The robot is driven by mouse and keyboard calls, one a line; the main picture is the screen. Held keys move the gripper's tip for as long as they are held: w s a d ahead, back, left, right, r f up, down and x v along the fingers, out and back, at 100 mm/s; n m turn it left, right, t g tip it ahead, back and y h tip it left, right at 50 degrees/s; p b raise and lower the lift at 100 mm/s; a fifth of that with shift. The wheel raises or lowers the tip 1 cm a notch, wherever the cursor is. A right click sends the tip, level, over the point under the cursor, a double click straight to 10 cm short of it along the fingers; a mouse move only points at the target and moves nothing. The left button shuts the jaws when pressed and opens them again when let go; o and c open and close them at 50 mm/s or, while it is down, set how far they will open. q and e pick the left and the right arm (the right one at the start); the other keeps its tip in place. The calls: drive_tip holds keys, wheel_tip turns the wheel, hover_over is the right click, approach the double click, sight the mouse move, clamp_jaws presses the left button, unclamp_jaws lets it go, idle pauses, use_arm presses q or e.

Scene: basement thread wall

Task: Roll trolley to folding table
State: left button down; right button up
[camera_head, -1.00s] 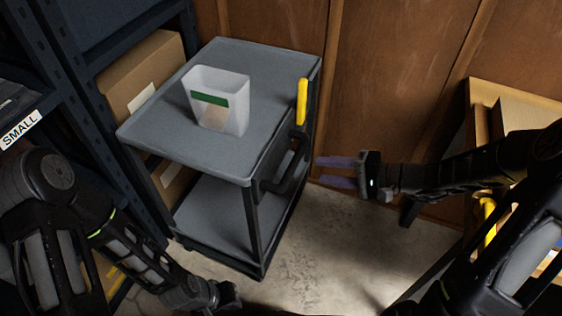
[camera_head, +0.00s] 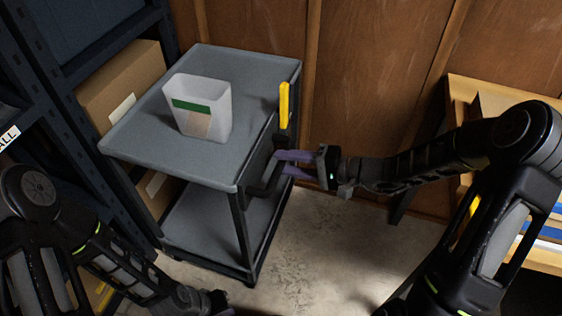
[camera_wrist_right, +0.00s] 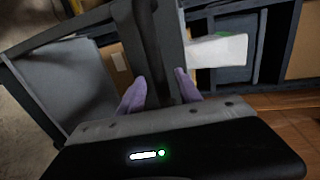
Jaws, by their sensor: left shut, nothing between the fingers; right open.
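The grey two-shelf trolley (camera_head: 235,75) stands on the floor beside the shelving, with a black handle (camera_head: 262,190) on its right side. My right gripper (camera_head: 281,163) is open at this handle. In the right wrist view its purple fingers (camera_wrist_right: 160,88) lie on either side of a dark bar (camera_wrist_right: 163,45), which seems to be the handle. My left gripper (camera_head: 220,303) is low at the bottom edge, shut and empty, partly cut off. A wooden-topped table (camera_head: 458,92) with dark legs stands at the right, partly hidden by my right arm; it may be the folding table.
A translucent bin (camera_head: 205,105) with a green-striped label stands on the trolley's top. A yellow upright piece (camera_head: 284,105) is at the trolley's right edge. Dark shelving with a cardboard box (camera_head: 115,90) borders the left. Concrete floor (camera_head: 320,250) is clear between trolley and table.

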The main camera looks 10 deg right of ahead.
drive_tip(key=shift+x, duration=1.05)
drive_tip(key=shift+c, duration=0.2)
clamp_jaws()
idle(0.4)
